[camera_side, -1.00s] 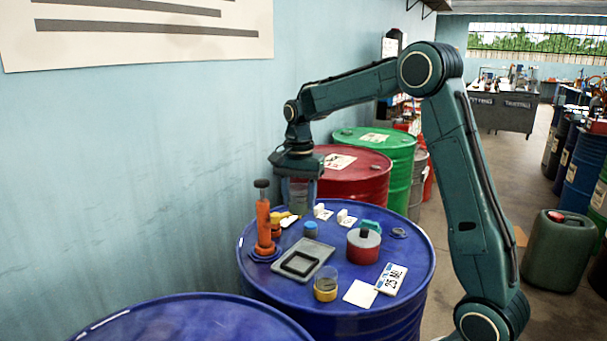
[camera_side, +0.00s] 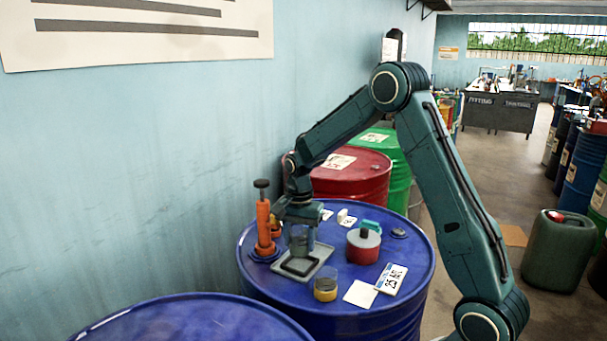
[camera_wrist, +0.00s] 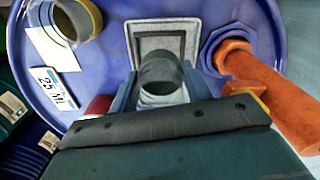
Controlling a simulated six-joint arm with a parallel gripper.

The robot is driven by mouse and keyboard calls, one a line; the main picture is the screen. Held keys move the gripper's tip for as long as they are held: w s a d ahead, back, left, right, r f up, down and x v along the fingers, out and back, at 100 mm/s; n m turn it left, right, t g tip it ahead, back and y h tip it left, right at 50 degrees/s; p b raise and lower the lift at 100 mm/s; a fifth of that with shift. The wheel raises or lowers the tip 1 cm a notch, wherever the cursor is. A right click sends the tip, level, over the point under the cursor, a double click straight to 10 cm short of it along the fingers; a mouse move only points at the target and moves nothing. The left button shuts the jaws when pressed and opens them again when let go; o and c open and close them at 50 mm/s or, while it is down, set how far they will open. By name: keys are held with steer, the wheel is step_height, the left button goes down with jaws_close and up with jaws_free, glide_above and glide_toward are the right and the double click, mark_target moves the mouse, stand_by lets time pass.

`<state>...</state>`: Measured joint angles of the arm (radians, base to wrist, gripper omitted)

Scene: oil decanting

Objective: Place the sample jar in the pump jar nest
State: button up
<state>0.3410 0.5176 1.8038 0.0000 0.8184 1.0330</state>
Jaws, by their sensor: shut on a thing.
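My gripper (camera_side: 299,236) is shut on a clear glass sample jar (camera_side: 299,243), which looks upright between the fingers. In the wrist view the jar (camera_wrist: 160,78) shows its open round rim between the fingers (camera_wrist: 160,92). A grey tray (camera_side: 317,268) with a raised dark square frame lies on the blue drum. The jar is over or just behind the tray's far part; whether it touches cannot be told. The tray (camera_wrist: 165,27) also shows beyond the jar in the wrist view. An orange hand pump (camera_side: 264,228) stands left of my gripper. No separately marked nest is clear.
A yellow-based jar (camera_side: 326,287), a white square (camera_side: 360,293), a number card (camera_side: 391,279) and a red pot with a grey lid (camera_side: 363,248) stand or lie on the blue drum (camera_side: 395,310). Small white cards lie behind. The pump is close to my gripper.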

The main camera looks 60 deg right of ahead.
mark_target(300, 253)
steer(key=shift+f, duration=2.05)
steer(key=shift+f, duration=0.15)
steer(key=o, duration=1.1)
steer(key=shift+c, duration=0.2)
step_height(300, 253, up, 12)
steer(key=shift+r, duration=0.1)
steer(key=shift+r, duration=0.15)
